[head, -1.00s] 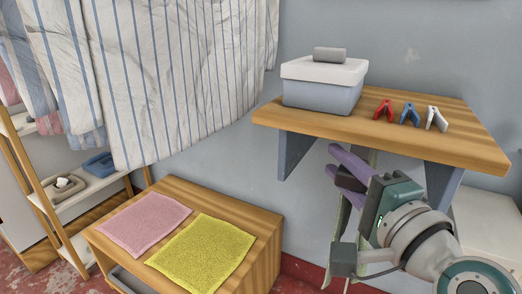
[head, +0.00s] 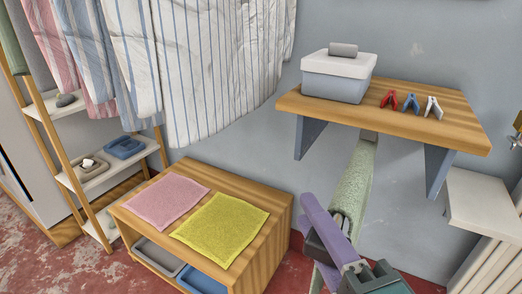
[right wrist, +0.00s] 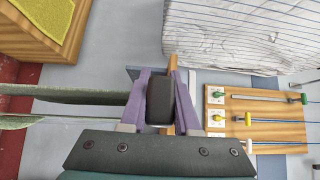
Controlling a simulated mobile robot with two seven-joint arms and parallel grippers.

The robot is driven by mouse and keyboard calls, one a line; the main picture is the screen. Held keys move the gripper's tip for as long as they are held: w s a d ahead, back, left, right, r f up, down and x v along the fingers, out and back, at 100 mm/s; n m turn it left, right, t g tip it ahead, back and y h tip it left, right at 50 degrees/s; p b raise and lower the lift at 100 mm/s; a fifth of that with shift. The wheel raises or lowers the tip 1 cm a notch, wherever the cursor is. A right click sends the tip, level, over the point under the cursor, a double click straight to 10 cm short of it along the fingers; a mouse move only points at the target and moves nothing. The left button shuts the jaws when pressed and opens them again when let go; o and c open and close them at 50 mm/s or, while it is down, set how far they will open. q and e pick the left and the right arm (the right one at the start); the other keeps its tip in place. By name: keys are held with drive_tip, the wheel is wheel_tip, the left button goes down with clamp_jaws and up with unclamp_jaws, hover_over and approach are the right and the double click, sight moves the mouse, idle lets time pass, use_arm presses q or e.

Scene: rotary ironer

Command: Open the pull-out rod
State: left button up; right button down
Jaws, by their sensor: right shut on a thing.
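In the right wrist view a wooden board (right wrist: 285,132) carries several thin rods with a green knob (right wrist: 303,97), a yellow knob (right wrist: 247,118) and a pale knob (right wrist: 248,146); I cannot tell for certain which is the pull-out rod. The board does not show in the head view. My right gripper (head: 320,215) has purple fingers and is low in front of the wall shelf, apart from the rods. In the right wrist view it (right wrist: 160,85) is shut on a dark block (right wrist: 160,102), whose identity is unclear. My left gripper is not in view.
A low cabinet (head: 270,225) holds pink and yellow cloths. Striped fabric (head: 215,70) hangs at left.

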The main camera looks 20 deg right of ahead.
drive_tip(key=shift+s+a, duration=1.2)
drive_tip(key=shift+a, duration=0.25)
drive_tip(key=c, duration=0.9)
unclamp_jaws()
drive_tip(key=shift+s, duration=0.1)
drive_tip(key=s, duration=0.6)
drive_tip(key=s+p, duration=0.1)
drive_tip(key=s, duration=0.2)
drive_tip(key=shift+s+a, duration=0.35)
drive_tip(key=shift+a, duration=0.05)
